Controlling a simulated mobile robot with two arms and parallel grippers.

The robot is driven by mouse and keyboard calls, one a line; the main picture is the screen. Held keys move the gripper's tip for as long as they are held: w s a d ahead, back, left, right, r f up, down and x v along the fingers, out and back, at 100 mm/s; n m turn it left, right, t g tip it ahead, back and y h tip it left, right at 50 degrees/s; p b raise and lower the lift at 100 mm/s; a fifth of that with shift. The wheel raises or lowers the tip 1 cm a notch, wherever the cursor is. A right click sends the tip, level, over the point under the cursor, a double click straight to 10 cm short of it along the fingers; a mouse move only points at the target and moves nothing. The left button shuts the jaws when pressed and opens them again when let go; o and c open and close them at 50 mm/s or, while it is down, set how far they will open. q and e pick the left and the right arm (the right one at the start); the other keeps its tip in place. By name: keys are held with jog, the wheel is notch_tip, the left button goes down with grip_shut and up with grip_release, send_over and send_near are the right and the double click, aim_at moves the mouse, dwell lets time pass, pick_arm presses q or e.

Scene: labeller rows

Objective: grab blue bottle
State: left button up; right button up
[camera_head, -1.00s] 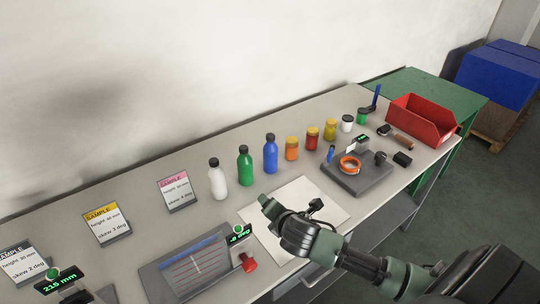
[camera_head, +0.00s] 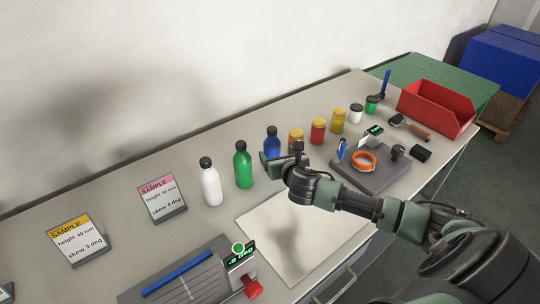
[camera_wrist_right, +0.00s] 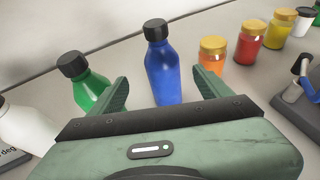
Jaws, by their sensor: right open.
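The blue bottle (camera_head: 272,143) with a black cap stands upright on the bench, in the row between the green bottle (camera_head: 243,165) and an orange jar (camera_head: 296,139). Its lower part is hidden by my right gripper (camera_head: 268,163) in the head view. In the right wrist view the blue bottle (camera_wrist_right: 162,68) stands just beyond and between the open fingers of my right gripper (camera_wrist_right: 160,92). The fingers look apart from it, with nothing held. The green bottle (camera_wrist_right: 84,82) is close by the left finger. My left gripper is not in view.
A white bottle (camera_head: 209,183) stands left of the green one. Several jars, including a red one (camera_head: 318,131), continue the row rightward. A grey tray (camera_head: 392,178) holds an orange tape roll (camera_head: 363,161). A red bin (camera_head: 437,108) is at the right. A white sheet (camera_head: 300,240) lies in front.

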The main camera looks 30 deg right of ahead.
aim_at(274, 151)
jog(key=x, duration=0.6)
jog(key=f+x, duration=0.1)
jog(key=x, duration=0.2)
jog(key=shift+s+d+f+p, duration=0.15)
jog(key=shift+s+p, duration=0.1)
jog(key=shift+p, duration=0.15)
jog(key=shift+s, duration=0.1)
jog(key=c, duration=1.4)
